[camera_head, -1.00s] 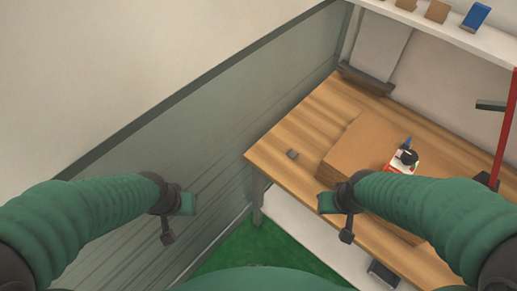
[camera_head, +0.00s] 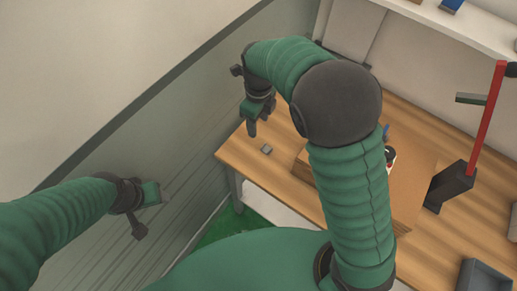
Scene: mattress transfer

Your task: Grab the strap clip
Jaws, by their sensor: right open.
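A small grey piece, apparently the strap clip (camera_head: 266,149), lies on the wooden table (camera_head: 243,158) near its left corner. My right gripper (camera_head: 259,121) is open and empty, pointing down just above and behind the clip in the picture. It does not touch the clip, as far as I can see. My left gripper (camera_head: 147,212) hangs at the left in front of the grey-green wall panel, away from the table. Its fingers look apart, with nothing between them.
A brown box (camera_head: 418,168) on the table is partly hidden by my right arm, as is a small white item on it. A red post on a dark base (camera_head: 452,187) and a grey tray (camera_head: 486,278) stand at the right. A shelf (camera_head: 480,32) runs behind.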

